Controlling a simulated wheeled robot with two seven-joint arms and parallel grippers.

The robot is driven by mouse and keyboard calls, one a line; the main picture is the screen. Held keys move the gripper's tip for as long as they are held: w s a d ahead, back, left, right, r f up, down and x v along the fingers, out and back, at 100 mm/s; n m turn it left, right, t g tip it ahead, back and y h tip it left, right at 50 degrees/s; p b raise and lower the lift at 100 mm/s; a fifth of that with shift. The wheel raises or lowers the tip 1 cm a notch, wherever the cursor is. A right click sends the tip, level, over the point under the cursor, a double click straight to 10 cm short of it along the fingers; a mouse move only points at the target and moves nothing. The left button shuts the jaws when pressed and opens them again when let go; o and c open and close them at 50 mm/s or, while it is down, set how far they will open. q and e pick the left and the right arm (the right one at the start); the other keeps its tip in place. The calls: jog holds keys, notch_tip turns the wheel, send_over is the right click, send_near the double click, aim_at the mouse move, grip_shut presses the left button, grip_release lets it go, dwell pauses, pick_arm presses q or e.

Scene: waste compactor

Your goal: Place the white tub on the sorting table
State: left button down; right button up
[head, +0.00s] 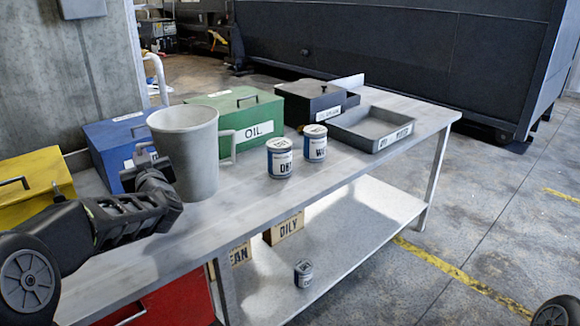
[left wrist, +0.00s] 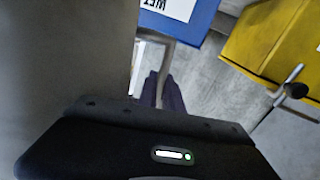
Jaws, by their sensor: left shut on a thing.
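The white tub (head: 186,150), a tall pale grey-white vessel with a loop handle on its right side, is upright at the left part of the sorting table (head: 330,165). I cannot tell whether its base touches the tabletop or is slightly above it. My left gripper (head: 147,162) is at the tub's left side and shut on it. In the left wrist view the tub's wall (left wrist: 60,60) fills the left, and the fingers (left wrist: 161,90) close at a pale handle beside it. My right gripper is out of view.
Behind the tub stand a blue bin (head: 115,140) and a green OIL bin (head: 240,110); a yellow bin (head: 35,180) is at left. Two cans (head: 279,160) (head: 314,143) stand to the right. Beyond are a black box (head: 312,100) and a grey tray (head: 370,122). The front tabletop is bare.

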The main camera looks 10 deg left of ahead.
pick_arm(q)
notch_tip(320, 180, down, 6)
jog(key=shift+r+b, duration=0.15)
jog(key=shift+b, duration=0.25)
jog(key=shift+f, duration=0.3)
jog(key=shift+f, duration=1.85)
jog(key=shift+f+b, duration=0.2)
jog(key=shift+b, duration=0.1)
jog(key=c, duration=1.5)
grip_release()
jog(key=shift+r, duration=0.1)
